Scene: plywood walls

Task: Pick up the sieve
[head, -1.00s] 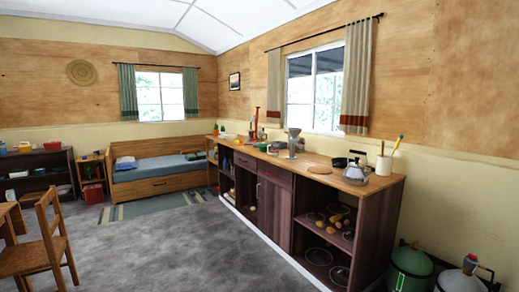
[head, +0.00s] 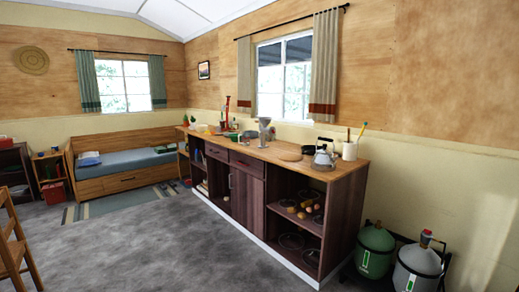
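I cannot pick out a sieve with certainty. A long wooden counter (head: 258,152) runs along the right wall under the window, with many small items on top. A grey funnel-topped device (head: 265,129) stands on it near the middle. Round, rimmed items (head: 291,241) lie on the lower open shelf at the counter's near end; they are too small to identify. Neither of my grippers is in view.
A kettle (head: 323,157) and a white utensil holder (head: 349,151) stand at the counter's near end. Green (head: 375,250) and grey (head: 418,266) gas cylinders stand right of it. A wooden chair (head: 12,245) is at left. The grey floor (head: 150,250) between is clear.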

